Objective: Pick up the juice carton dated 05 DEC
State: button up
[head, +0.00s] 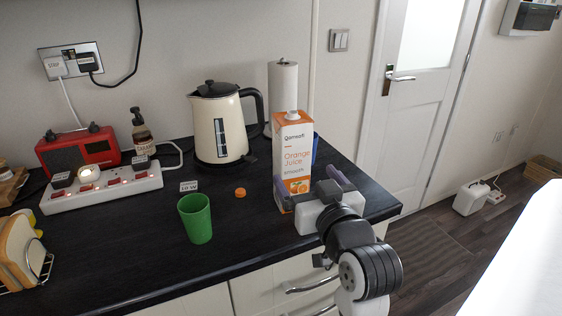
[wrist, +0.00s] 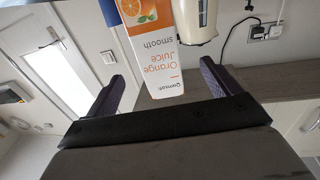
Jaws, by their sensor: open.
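An orange and white juice carton (head: 292,150) stands upright on the dark worktop in the head view, with "Orange Juice smooth" on its front and a white cap on top. No date can be read on the faces that show. My gripper (head: 308,188) is open at the carton's lower part, with a purple finger to each side of it in the picture. In the wrist view the carton (wrist: 160,50) appears upside down between the open fingers of my gripper (wrist: 162,85). I cannot tell whether either finger touches it.
A blue item (head: 315,148) shows partly behind the carton. A paper towel roll (head: 283,88) and a cream kettle (head: 222,125) stand behind. A green cup (head: 195,218), an orange cap (head: 240,192) and a small label (head: 189,186) are to the left.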

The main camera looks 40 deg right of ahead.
aim_at(296, 162)
jog(key=p+x, duration=0.1)
jog(key=x, duration=0.5)
jog(key=shift+w+d, duration=0.1)
jog(key=shift+w, duration=0.3)
jog(key=p+x, duration=0.1)
jog(key=x, duration=0.1)
jog(key=p+x, duration=0.1)
jog(key=x, duration=0.1)
jog(key=shift+w+d+r, duration=0.15)
jog(key=shift+w+d, duration=0.15)
jog(key=shift+d, duration=0.1)
jog(key=shift+w, duration=0.25)
jog(key=shift+c, duration=0.4)
jog(key=c, duration=1.2)
